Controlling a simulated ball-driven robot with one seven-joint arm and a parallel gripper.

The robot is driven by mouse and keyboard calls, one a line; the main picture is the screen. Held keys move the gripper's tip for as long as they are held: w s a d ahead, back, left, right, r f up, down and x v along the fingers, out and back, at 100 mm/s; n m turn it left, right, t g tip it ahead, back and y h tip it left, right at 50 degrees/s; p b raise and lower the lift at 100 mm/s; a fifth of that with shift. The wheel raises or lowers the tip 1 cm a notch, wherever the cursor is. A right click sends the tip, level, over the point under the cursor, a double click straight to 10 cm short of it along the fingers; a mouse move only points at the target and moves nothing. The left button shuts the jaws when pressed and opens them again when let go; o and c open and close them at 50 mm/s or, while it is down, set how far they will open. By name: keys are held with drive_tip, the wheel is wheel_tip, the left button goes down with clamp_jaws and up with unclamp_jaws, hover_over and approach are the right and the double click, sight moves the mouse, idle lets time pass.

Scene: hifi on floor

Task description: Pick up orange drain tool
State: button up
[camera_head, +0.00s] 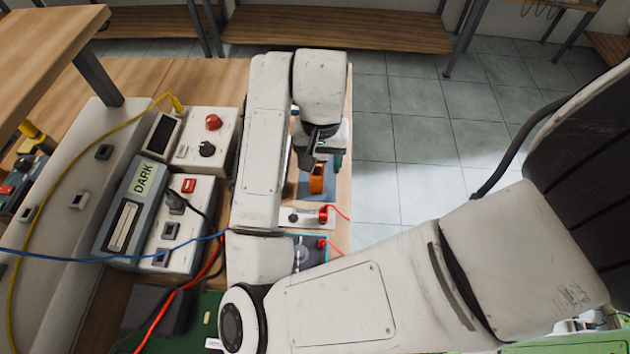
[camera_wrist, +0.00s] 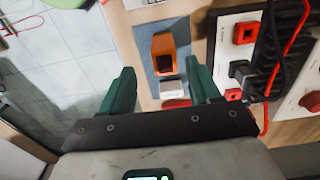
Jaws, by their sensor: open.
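The orange drain tool (camera_head: 317,180) shows in the head view just below my gripper, near the right edge of the wooden bench. It also shows in the wrist view (camera_wrist: 163,52), standing on a blue-grey plate (camera_wrist: 166,72). My gripper (camera_wrist: 162,88) has its two green fingers spread apart, with nothing between them. In the wrist view the tool lies beyond the fingertips, about in line with the gap. In the head view my gripper (camera_head: 322,160) partly hides the tool's upper end and the plate.
A small white block with a red knob (camera_head: 325,215) sits near the bench edge. Left of my arm stand a grey box labelled DARK (camera_head: 135,205) and panels with red and black controls (camera_head: 205,140). Blue, red and yellow cables cross there. Tiled floor (camera_head: 400,140) lies clear to the right.

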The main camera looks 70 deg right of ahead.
sight(317, 171)
drive_tip(key=shift+w+a+f, duration=0.1)
drive_tip(key=shift+w+f, duration=0.05)
drive_tip(key=shift+f, duration=1.35)
drive_tip(key=shift+w+a+f, duration=0.1)
drive_tip(key=shift+w+f, duration=0.05)
drive_tip(key=shift+f, duration=1.3)
drive_tip(key=shift+d, duration=0.1)
drive_tip(key=shift+c, duration=0.3)
drive_tip(key=c, duration=1)
drive_tip(key=shift+o, duration=0.2)
drive_tip(key=shift+r, duration=0.15)
